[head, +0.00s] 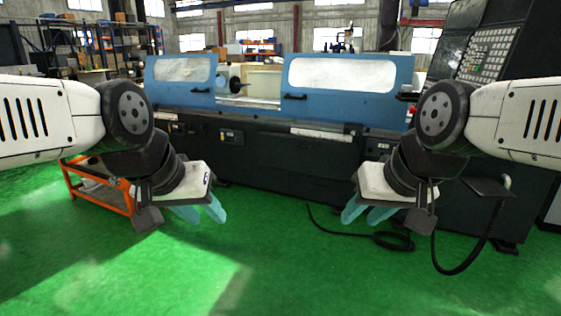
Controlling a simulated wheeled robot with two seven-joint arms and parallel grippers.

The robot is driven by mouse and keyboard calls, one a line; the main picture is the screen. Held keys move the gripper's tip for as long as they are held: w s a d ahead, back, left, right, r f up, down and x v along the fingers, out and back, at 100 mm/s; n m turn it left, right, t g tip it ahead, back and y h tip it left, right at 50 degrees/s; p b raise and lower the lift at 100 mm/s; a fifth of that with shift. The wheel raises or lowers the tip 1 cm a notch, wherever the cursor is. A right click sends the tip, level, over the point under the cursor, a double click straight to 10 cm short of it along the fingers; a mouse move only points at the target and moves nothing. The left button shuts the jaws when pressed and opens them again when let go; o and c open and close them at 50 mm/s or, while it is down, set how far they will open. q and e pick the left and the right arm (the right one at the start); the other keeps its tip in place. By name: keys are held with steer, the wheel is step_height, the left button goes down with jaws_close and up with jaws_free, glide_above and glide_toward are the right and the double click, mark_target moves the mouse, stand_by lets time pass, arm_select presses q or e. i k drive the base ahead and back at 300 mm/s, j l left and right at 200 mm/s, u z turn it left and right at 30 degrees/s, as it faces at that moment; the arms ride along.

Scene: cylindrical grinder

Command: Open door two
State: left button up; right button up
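The cylindrical grinder (270,145) stands ahead, with a blue upper guard over a dark base. Its left blue door (180,92) and right blue door (340,102) each have a pale window and a dark handle. A gap between them shows the spindle (235,84) inside. Nothing shows which door is door two. My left gripper (201,214) hangs in front of the machine at left, its light-blue fingers apart and empty. My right gripper (365,216) hangs at right, its fingers also apart and empty. Neither touches the grinder.
A dark control panel with keys (487,54) stands at the right. An orange cart (98,188) is at the left, partly behind my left arm. A black cable (345,232) lies on the green floor (280,275). The floor in front is otherwise clear. Shelves stand behind.

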mark_target(342, 99)
steer(key=i+u, duration=0.35)
steer(key=i, duration=2.05)
steer(key=i+z, duration=0.15)
steer(key=i, duration=0.35)
steer(key=i+j+z, duration=0.15)
steer(key=i, duration=0.4)
steer(key=i+j+z, duration=0.15)
steer(key=i, duration=0.35)
steer(key=i+j+z, duration=0.15)
steer(key=i+j, duration=0.15)
steer(key=i, duration=0.2)
